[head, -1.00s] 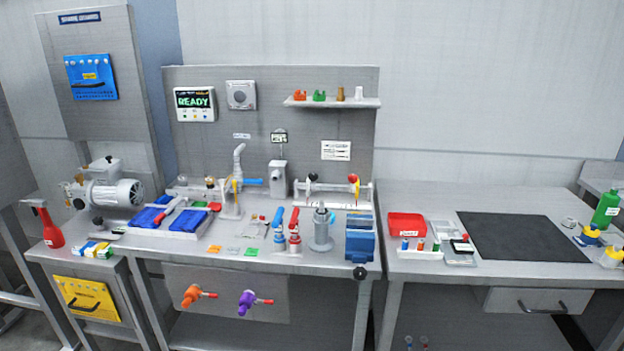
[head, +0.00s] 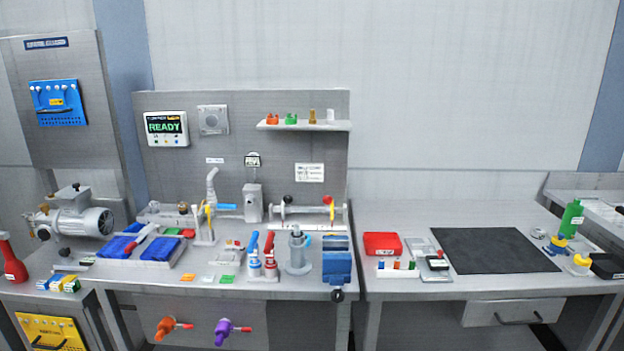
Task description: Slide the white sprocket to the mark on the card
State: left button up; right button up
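I cannot pick out a white sprocket for certain at this size. A small white piece (head: 331,115) stands at the right end of the wall shelf, but its shape is too small to tell. A white card (head: 309,172) with dark lines is on the grey back panel below the shelf; I cannot tell whether it is the card with the mark. Neither of my grippers is in view.
The right bench has a red bin (head: 382,244) and a clear dark mat (head: 492,251).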

aim_at(286, 209)
jog(key=i+l, duration=0.2)
jog(key=i, duration=0.4)
jog(key=i+l, duration=0.2)
jog(key=i, duration=0.4)
jog(key=z, duration=0.05)
